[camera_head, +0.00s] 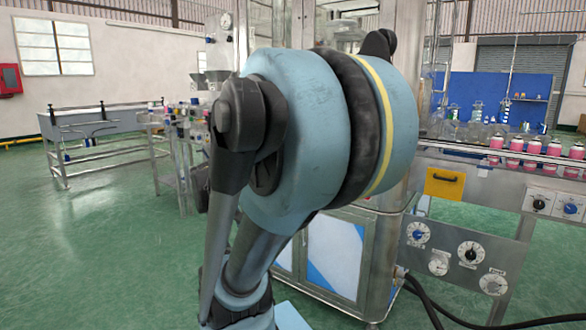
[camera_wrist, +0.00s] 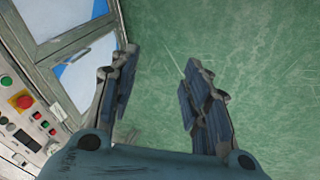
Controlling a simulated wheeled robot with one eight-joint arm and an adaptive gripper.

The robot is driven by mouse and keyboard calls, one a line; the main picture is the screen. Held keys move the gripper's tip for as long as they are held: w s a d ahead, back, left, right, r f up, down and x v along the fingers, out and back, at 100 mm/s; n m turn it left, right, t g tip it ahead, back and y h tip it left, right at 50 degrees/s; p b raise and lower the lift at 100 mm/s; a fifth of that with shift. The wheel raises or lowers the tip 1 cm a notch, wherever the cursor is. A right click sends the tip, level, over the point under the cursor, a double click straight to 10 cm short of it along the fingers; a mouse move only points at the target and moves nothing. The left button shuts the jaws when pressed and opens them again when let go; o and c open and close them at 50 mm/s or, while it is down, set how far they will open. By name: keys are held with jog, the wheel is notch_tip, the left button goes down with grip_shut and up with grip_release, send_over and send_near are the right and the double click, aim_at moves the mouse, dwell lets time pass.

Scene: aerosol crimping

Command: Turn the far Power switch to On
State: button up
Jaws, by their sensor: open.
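My gripper (camera_wrist: 160,60) is open and empty in the wrist view, its two dark fingers apart over green floor. A control panel (camera_wrist: 46,150) lies at the left of that view, with a red stop button on yellow (camera_wrist: 22,100), a green button (camera_wrist: 6,81) and several small dark and red controls. The gripper is to the right of the panel and apart from it. No label is readable, so I cannot tell which control is the far Power switch. In the head view my arm covers the middle, and I cannot make out the gripper.
A steel machine cabinet (camera_head: 335,255) stands behind my arm. At right, a conveyor frame carries dials (camera_head: 471,252), knobs (camera_head: 570,209), a yellow handle plate (camera_head: 445,184) and pink cans (camera_head: 515,150). Black cables (camera_head: 425,300) lie low there. A bench (camera_head: 100,122) stands far left; floor before it is clear.

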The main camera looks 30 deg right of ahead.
jog(key=w+d+r+n+t+h, duration=0.1)
jog(key=w+d+r+n+h, duration=0.2)
jog(key=w+d, duration=0.6)
jog(key=w+d+r+n+t+h, duration=0.25)
jog(key=w+d+h, duration=0.35)
jog(key=w+d, duration=0.3)
jog(key=w+d+r+n+h, duration=0.2)
jog(key=w+d+n+h, duration=0.2)
jog(key=w+d, duration=0.5)
jog(key=x, duration=1.8)
jog(key=shift+w+a, duration=0.1)
jog(key=shift+w, duration=0.05)
grip_shut()
